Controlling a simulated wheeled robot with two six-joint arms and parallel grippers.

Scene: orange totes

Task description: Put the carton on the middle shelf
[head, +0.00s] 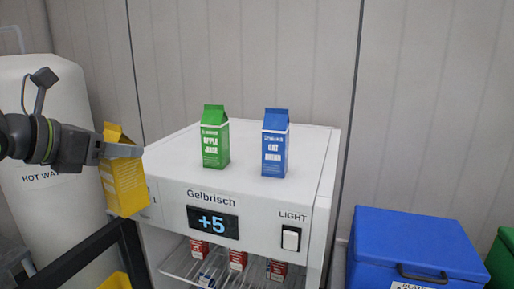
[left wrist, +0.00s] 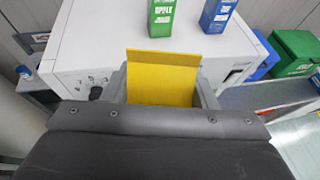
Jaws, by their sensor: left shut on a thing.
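My left gripper (head: 121,151) comes in from the left and is shut on a yellow carton (head: 123,188). The carton hangs a little tilted, in front of the upper left corner of a white fridge (head: 262,205). In the left wrist view the yellow carton (left wrist: 160,88) sits between the fingers. A wire shelf (head: 186,267) shows inside the fridge below the display panel, with several red cartons (head: 237,260) and a blue one (head: 207,279) on or under it. Lower shelves are out of frame. My right gripper is not in view.
A green carton (head: 215,140) and a blue carton (head: 275,145) stand upright on the fridge top. A white hot water tank (head: 60,215) is at the left. A blue box (head: 415,238) and a green bin (head: 503,258) are at the right. The fridge top's front is clear.

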